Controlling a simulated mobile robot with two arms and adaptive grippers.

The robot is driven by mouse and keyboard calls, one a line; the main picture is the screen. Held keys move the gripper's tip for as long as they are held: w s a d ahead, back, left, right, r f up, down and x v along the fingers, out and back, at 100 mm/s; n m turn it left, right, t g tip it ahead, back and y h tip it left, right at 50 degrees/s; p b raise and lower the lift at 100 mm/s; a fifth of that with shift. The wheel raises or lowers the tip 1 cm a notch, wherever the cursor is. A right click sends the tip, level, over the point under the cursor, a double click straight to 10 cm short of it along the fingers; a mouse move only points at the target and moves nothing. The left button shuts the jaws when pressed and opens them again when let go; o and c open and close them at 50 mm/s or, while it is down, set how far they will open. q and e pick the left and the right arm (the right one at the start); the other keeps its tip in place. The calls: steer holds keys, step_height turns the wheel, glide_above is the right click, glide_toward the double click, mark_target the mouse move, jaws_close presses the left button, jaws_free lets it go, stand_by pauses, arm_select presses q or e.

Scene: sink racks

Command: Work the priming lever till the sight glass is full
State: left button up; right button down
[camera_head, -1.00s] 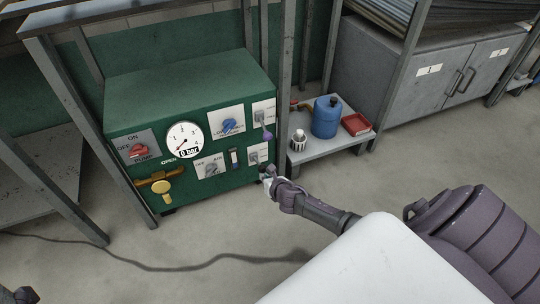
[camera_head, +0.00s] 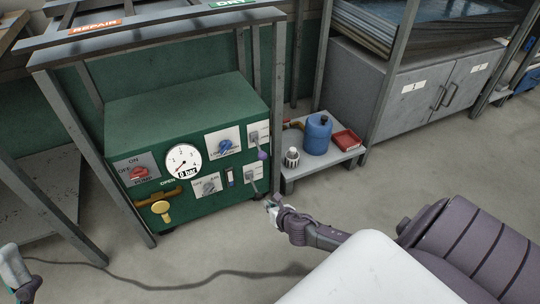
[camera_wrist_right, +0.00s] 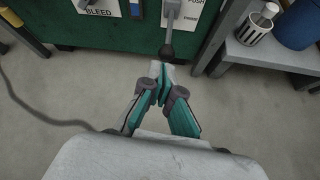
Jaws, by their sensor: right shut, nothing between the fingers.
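The green pump cabinet (camera_head: 185,140) stands at left centre. The priming lever (camera_head: 257,188) is at its lower right and hangs down from a light plate. In the right wrist view its dark knob (camera_wrist_right: 167,50) hangs below the plate. A small upright window (camera_head: 231,177), probably the sight glass, is left of that plate; I cannot tell its level. My right gripper (camera_head: 271,206) is shut and empty, just below and in front of the knob. Its fingertips (camera_wrist_right: 162,72) appear apart from the knob. My left gripper (camera_head: 12,270) shows only partly at the left edge.
The cabinet also carries a gauge (camera_head: 184,161) near 0 bar, a red knob (camera_head: 138,173), a yellow valve handle (camera_head: 160,208) and another lever with a purple knob (camera_head: 262,155). A low shelf (camera_head: 325,170) with a blue jug (camera_head: 317,135) stands right. Grey frame posts flank the cabinet.

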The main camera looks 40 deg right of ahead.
arm_select(q)
steer(key=shift+w+d+f+g, duration=0.15)
steer(key=shift+w+f+g, duration=0.35)
steer(key=shift+w, duration=0.2)
arm_select(e)
steer(key=shift+s+r, duration=0.2)
steer(key=shift+r, duration=0.1)
